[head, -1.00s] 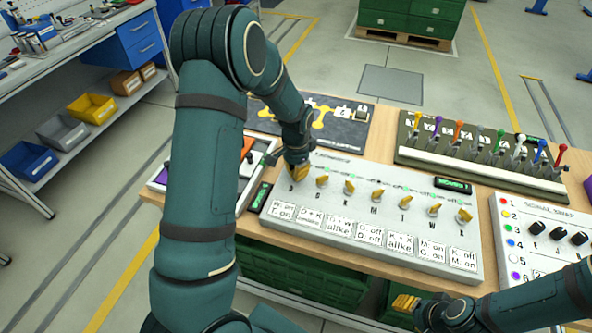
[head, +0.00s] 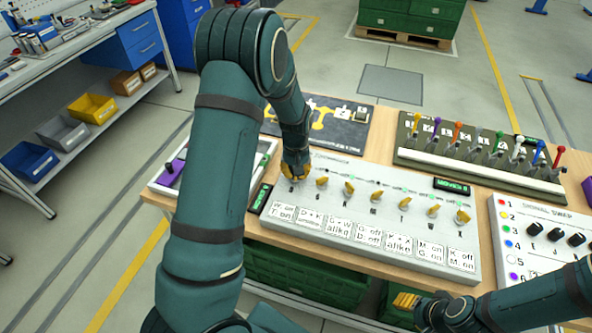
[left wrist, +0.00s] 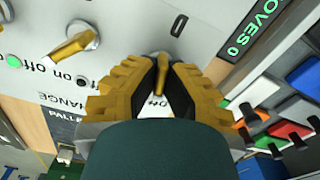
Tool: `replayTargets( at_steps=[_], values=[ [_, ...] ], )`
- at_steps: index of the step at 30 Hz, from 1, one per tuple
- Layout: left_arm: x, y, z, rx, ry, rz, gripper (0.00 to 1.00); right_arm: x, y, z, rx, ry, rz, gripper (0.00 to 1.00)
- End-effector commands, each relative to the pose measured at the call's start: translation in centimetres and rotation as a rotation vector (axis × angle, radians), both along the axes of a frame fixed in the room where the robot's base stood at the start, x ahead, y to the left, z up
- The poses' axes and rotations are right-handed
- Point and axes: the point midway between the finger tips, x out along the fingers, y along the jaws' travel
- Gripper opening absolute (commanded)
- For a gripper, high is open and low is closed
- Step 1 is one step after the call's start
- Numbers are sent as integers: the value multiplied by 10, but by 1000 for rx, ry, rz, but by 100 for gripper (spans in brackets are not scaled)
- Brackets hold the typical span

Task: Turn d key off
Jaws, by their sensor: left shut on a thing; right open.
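The white key panel (head: 372,258) lies on the wooden table and carries a row of several yellow keys. My left gripper (head: 296,172) reaches down to the leftmost key, the one in the D place, and hides most of it in the head view. In the left wrist view my left gripper (left wrist: 163,85) is shut on this yellow d key (left wrist: 162,66), with a dark pad on each side. A neighbouring yellow key (left wrist: 68,46) stands free, beside "on" and "off" lettering. My right gripper (head: 407,300) is open and empty, low in front of the table.
A small green-lit MOVES display (head: 259,197) sits left of the panel. A board of coloured levers (head: 480,164) stands behind right, a knob panel (head: 506,238) at right, a slider box (head: 164,182) at left. Green crates (head: 310,275) sit below the table.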

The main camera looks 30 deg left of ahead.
Motion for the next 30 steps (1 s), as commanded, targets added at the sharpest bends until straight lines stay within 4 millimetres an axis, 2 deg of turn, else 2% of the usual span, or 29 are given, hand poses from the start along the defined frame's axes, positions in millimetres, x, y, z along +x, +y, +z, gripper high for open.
replayTargets(
  at_steps=[15,30],
  values=[
    [-1,0,0,0,5,416,0,1,-1,17,3,-2,-1,47],
    [-1,-1,-1,0,5,550,0,0,-1,22,4,-2,-1,47]
  ],
)
